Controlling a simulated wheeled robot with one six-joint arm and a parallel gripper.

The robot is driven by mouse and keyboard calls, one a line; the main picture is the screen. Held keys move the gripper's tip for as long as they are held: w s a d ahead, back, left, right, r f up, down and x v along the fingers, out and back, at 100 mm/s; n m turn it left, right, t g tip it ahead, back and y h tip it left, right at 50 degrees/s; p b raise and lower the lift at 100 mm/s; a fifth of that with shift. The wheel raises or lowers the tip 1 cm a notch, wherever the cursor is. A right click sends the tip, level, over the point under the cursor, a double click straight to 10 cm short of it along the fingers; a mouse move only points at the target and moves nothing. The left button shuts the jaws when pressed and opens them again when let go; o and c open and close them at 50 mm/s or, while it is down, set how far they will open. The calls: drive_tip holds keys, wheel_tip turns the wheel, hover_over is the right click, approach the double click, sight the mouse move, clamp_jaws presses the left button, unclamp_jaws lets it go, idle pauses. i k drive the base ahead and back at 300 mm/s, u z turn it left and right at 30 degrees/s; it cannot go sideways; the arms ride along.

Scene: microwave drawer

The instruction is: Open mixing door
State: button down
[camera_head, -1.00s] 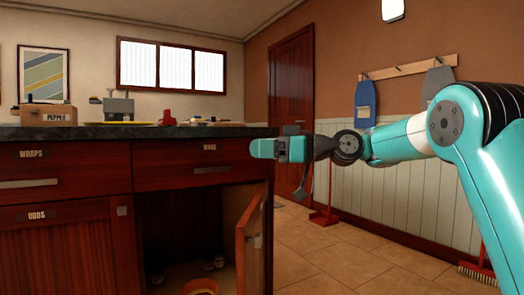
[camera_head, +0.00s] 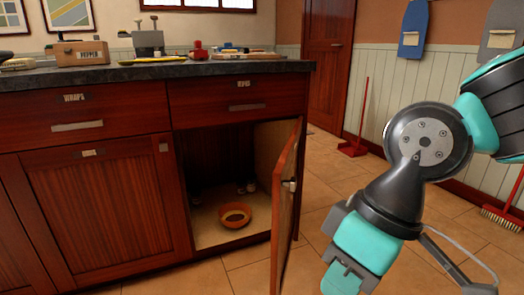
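A wooden cabinet door (camera_head: 285,215) under the right-hand drawer stands swung out toward me, seen nearly edge-on. Its hinge side is at the right of the opening. A metal handle (camera_head: 289,185) sits on it. No label shows on this door, so I cannot tell whether it is the mixing door. My gripper (camera_head: 343,280) points down at the lower right, to the right of the door and apart from it in the picture. Its fingertips are at the bottom and their gap is not clear. Nothing is seen held in it.
The open cabinet holds an orange bowl (camera_head: 235,214) and small items behind it. A shut door (camera_head: 100,210) and two shut drawers adjoin it. The countertop (camera_head: 150,70) carries a box and several items. A red broom (camera_head: 505,212) leans at the right. Tiled floor is free right of the door.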

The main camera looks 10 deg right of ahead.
sight(286, 175)
drive_tip(key=z, duration=0.55)
drive_tip(key=i, duration=0.6)
drive_tip(key=u, duration=1.45)
